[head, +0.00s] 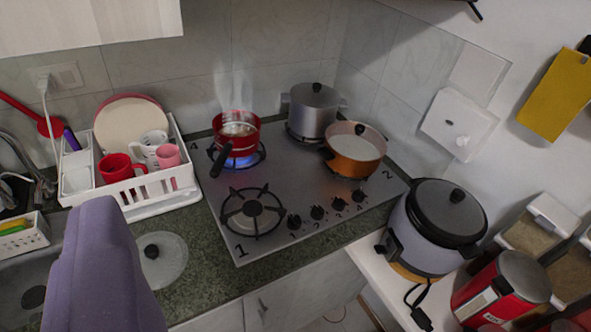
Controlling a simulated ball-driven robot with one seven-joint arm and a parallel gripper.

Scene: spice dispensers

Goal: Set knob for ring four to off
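The steel cooktop (288,185) has a row of black knobs along its front edge. The rightmost knob (359,195) seems to be the one for ring four, but the small marks by the knobs are hard to read, as are the knob angles. Ring four (262,154), at the back left beside a "4", burns with a blue flame. A red pot (240,122) with a black handle sits on it, and steam rises above. A lavender part, probably of my arm, fills the lower left. My gripper's fingers do not show.
An orange pan (355,155) and a lidded steel pot (313,112) stand on the right rings. The front left ring (253,214) is empty. A rice cooker (432,228) stands right of the cooktop. A dish rack (140,180) and glass lid (160,258) are left.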

